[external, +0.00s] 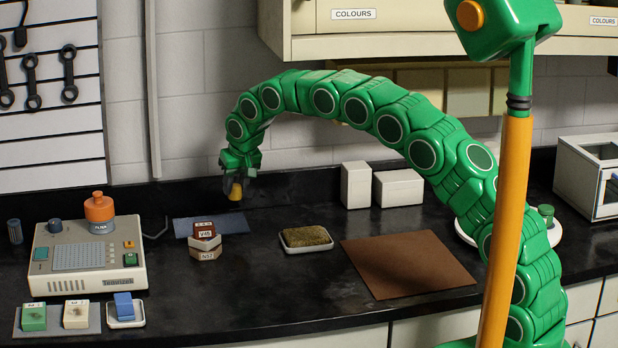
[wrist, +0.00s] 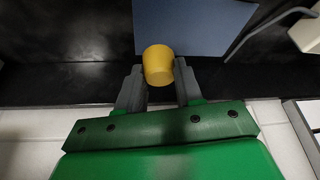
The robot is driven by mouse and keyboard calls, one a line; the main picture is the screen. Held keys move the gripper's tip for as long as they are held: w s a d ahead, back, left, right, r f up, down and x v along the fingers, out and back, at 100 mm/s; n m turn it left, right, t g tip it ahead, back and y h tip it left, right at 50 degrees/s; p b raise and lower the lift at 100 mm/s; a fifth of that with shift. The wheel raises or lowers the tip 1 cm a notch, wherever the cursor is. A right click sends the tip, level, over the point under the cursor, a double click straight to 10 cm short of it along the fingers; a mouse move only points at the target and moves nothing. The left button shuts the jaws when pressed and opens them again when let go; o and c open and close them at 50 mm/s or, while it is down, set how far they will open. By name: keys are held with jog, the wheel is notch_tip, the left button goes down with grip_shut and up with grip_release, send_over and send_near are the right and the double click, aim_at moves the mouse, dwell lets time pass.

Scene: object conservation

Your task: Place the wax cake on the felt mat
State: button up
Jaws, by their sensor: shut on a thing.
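My gripper (external: 239,174) is shut on a small yellow cylinder (external: 235,191), which looks like the wax cake, and holds it above the back left of the counter. In the wrist view the yellow cake (wrist: 158,64) sits between the two grey fingers. A flat blue-grey mat (external: 184,227) lies on the counter below; in the wrist view the mat (wrist: 190,22) shows beyond the cake, whose outline overlaps its edge. A larger brown mat (external: 408,265) lies to the right. I cannot tell from looks alone which is felt.
A stack of labelled hexagonal blocks (external: 205,243) stands at the blue-grey mat's front edge. A brown-green block in a white dish (external: 306,239) is right of it. A beige machine (external: 90,258) stands left. White boxes (external: 397,189) stand behind. The brown mat is bare.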

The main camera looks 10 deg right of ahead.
jog(key=shift+w+a+f, duration=0.1)
jog(key=shift+a+f, duration=0.35)
jog(key=shift+f, duration=0.85)
jog(key=shift+w+a+f, duration=0.15)
jog(key=shift+a+f, duration=0.25)
jog(key=shift+f, duration=0.9)
jog(key=shift+w+a+f, duration=0.1)
jog(key=shift+a+f, duration=0.35)
jog(key=shift+f, duration=0.85)
jog(key=shift+f, duration=0.1)
jog(key=o, duration=1)
jog(key=a+v, duration=0.1)
jog(key=v, duration=0.6)
jog(key=shift+d+r, duration=0.4)
jog(key=shift+d, duration=0.15)
jog(key=shift+s, duration=0.1)
